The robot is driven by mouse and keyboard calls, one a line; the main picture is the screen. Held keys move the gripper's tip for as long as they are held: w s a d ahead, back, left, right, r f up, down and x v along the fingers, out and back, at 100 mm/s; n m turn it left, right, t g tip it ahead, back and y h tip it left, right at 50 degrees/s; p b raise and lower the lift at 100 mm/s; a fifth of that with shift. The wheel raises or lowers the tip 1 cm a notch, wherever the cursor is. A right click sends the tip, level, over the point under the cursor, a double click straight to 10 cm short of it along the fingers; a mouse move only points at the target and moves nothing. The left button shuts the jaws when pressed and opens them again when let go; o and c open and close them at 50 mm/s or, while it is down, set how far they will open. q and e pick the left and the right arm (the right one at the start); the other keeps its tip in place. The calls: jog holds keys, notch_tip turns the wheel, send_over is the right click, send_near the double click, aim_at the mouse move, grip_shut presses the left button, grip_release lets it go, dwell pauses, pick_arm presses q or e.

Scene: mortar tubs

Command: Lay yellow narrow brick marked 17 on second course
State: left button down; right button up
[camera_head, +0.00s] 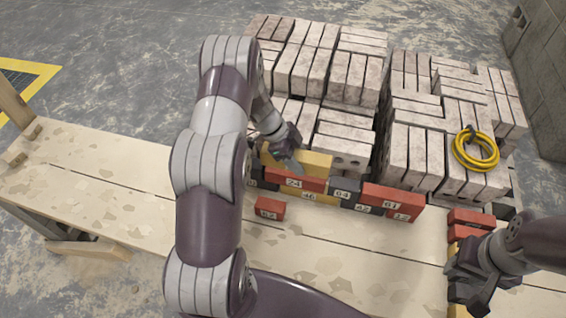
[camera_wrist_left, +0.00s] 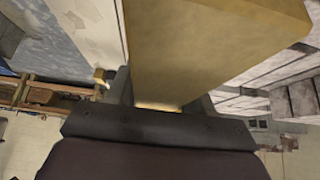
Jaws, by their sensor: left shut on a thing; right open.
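My left gripper (camera_head: 284,158) is shut on a yellow brick (camera_head: 317,163). It holds the brick at the back of the low row of bricks, just behind and above the red brick marked 24 (camera_head: 294,184). The held brick also fills the upper middle of the left wrist view (camera_wrist_left: 215,50), between the jaws (camera_wrist_left: 158,104); its number does not show. I cannot tell whether it touches the row. In the row are a yellow brick marked 46 (camera_head: 309,198), a grey brick marked 64 (camera_head: 343,191) and a red brick marked 61 (camera_head: 388,203). My right gripper (camera_head: 470,292) is open at the lower right.
A small red brick (camera_head: 269,209) lies in front of the row. Pale block stacks (camera_head: 348,130) stand close behind it, with a yellow coiled hose (camera_head: 475,149) on top. Red bricks (camera_head: 470,218) are piled near my right gripper. The plank surface (camera_head: 110,185) is clear at left.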

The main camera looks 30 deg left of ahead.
pick_arm(q)
jog(key=a+f, duration=0.1)
jog(key=a, duration=0.1)
jog(key=w+a+f, duration=0.1)
jog(key=a, duration=0.1)
jog(key=w+a+f, duration=0.1)
jog(key=shift+a+f, duration=0.25)
jog(key=shift+a, duration=0.15)
notch_tip(320, 180, down, 3)
jog(key=shift+f+p, duration=0.1)
jog(key=shift+p, duration=0.35)
jog(key=shift+a+f, duration=0.1)
jog(key=shift+f, duration=0.4)
jog(key=shift+f, duration=0.1)
jog(key=shift+c, duration=2.2)
grip_release()
